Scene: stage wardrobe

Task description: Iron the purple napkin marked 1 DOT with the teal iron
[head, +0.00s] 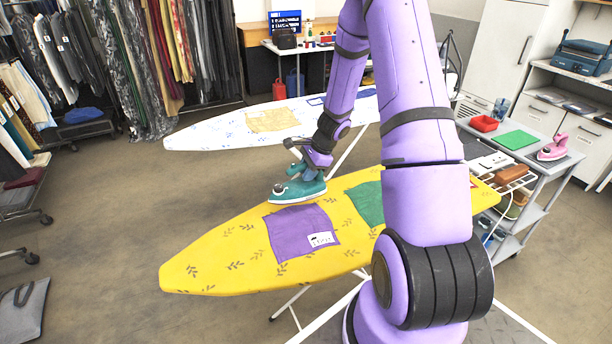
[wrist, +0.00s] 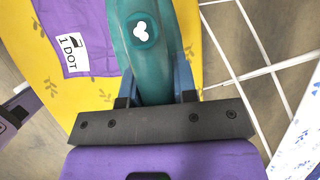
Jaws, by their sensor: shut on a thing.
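The purple napkin (head: 296,230) lies flat on the yellow ironing board (head: 210,262), with a white label in its near right corner. In the wrist view the label on the napkin (wrist: 92,30) reads 1 DOT with an iron symbol. The teal iron (head: 290,194) is upright at the board's far edge, just beyond the napkin's far side. I cannot tell whether its sole touches the board. My gripper (head: 306,169) is shut on the iron's handle. In the wrist view my gripper's fingers (wrist: 154,92) flank the teal handle (wrist: 140,45).
A green cloth (head: 366,203) lies right of the napkin, partly behind my arm. A white patterned board (head: 210,135) with a tan cloth (head: 271,120) stands behind. A grey cart (head: 545,140) at right bears a pink iron (head: 553,148) and a green mat (head: 516,139). The yellow board's left end is clear.

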